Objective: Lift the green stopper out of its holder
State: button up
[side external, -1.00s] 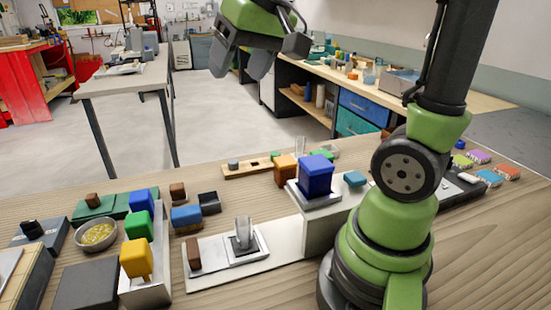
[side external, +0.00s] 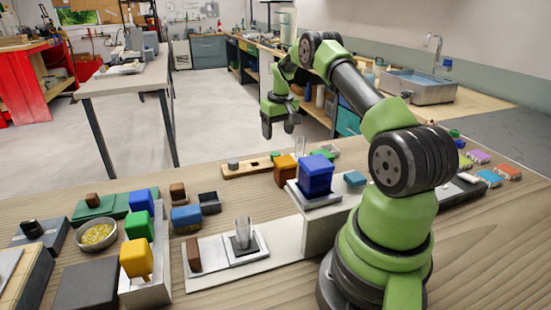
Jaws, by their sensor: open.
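A small green piece, which looks like the green stopper (side external: 276,155), sits at the right end of a low wooden holder (side external: 243,170) at the back edge of the table. Only its top shows clearly; an orange-brown block stands close in front of it. The holder also has a grey knob at its left and a dark hole in the middle. My gripper (side external: 279,133) points down, open and empty. In the picture it is just above the green piece, with a gap between them; its exact depth is hard to tell.
Close to the holder's right end stand the orange-brown block (side external: 287,169), an upright clear rod (side external: 300,147) and a blue block (side external: 316,172) on a raised stand. Coloured blocks and a bowl (side external: 96,235) fill the left.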

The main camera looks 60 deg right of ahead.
aim_at(276, 153)
jog(key=f, duration=0.7)
jog(key=shift+w+d+f, duration=0.1)
jog(key=shift+w+f, duration=0.25)
jog(key=shift+f, duration=0.05)
jog(key=shift+c, duration=0.5)
jog(key=c, duration=0.9)
